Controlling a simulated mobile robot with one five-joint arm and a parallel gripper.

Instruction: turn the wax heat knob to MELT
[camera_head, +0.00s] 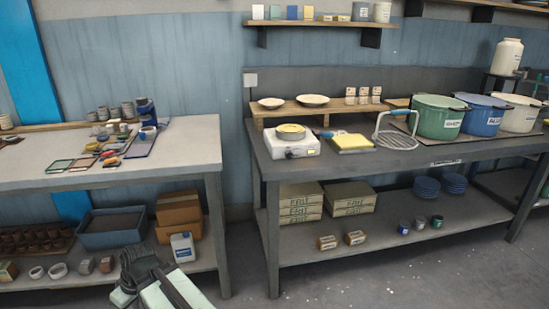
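A small white heating unit (274,148) with a round pan (291,130) on top stands at the front left of the right-hand bench. A tiny dark spot on its front face may be the wax heat knob (290,154); its setting and any MELT mark are too small to read. My gripper (135,272) is at the bottom of the view, left of centre, low in front of the left table. It is far from the heating unit and touches nothing that I can see. Its fingers are not clear enough to tell open from shut.
A yellow block (352,142) and a wire rack (395,138) sit right of the unit. A low wooden riser (268,113) with plates is behind. The green pot (438,117) and others stand further right. The left table (180,150) holds tools. Floor between is open.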

